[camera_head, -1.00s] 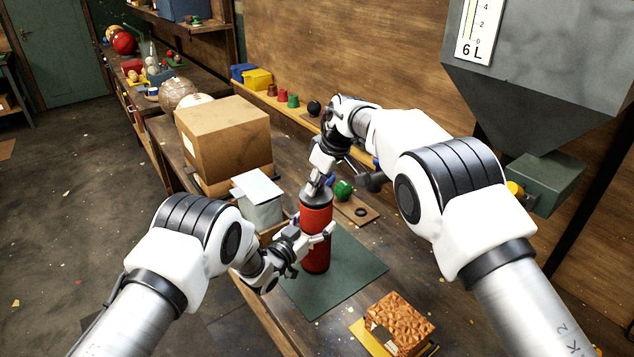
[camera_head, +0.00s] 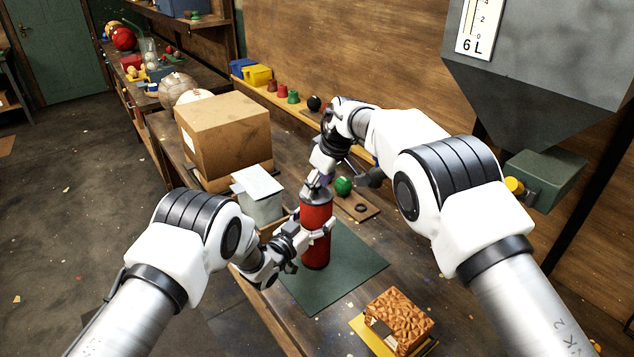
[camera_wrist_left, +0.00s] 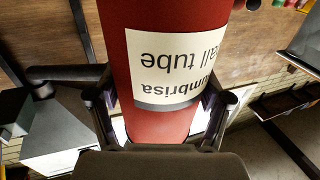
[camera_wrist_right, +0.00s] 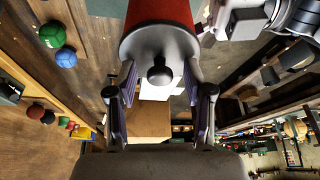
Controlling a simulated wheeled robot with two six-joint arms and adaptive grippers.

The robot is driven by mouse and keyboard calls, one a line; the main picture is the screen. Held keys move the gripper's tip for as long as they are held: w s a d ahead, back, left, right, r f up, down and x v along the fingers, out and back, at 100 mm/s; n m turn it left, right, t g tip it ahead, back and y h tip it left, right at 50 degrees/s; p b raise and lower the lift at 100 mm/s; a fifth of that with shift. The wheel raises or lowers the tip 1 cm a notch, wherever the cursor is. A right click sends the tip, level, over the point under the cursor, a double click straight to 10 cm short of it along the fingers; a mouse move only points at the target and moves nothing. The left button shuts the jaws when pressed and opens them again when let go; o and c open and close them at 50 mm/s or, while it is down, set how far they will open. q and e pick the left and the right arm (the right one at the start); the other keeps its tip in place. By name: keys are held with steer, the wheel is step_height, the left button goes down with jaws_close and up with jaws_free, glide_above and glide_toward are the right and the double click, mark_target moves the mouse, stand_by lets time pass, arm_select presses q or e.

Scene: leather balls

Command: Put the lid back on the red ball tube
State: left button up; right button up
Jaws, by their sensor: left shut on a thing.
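The red ball tube (camera_head: 316,250) stands upright on the dark green mat (camera_head: 350,278). Its cream label shows upside down in the left wrist view (camera_wrist_left: 175,65). My left gripper (camera_head: 318,233) is shut around the middle of the tube. The grey lid with a dark knob (camera_wrist_right: 159,45) sits at the tube's top end. My right gripper (camera_wrist_right: 163,92) is above the lid, its fingers apart on either side of the knob with gaps visible. Whether the lid is fully seated cannot be told.
A cardboard box (camera_head: 225,135) and a smaller whitish box (camera_head: 261,197) stand left of the tube. A green ball (camera_head: 343,186) lies behind it near a wooden board (camera_head: 362,212). A brown patterned block (camera_head: 399,318) is at front right. A grey hopper (camera_head: 550,90) hangs at right.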

arm_select(q)
steer(key=shift+f, duration=0.15)
arm_select(e)
steer(key=v, duration=1.2)
arm_select(q)
steer(key=o, duration=1.6)
arm_select(e)
steer(key=shift+w, duration=0.1)
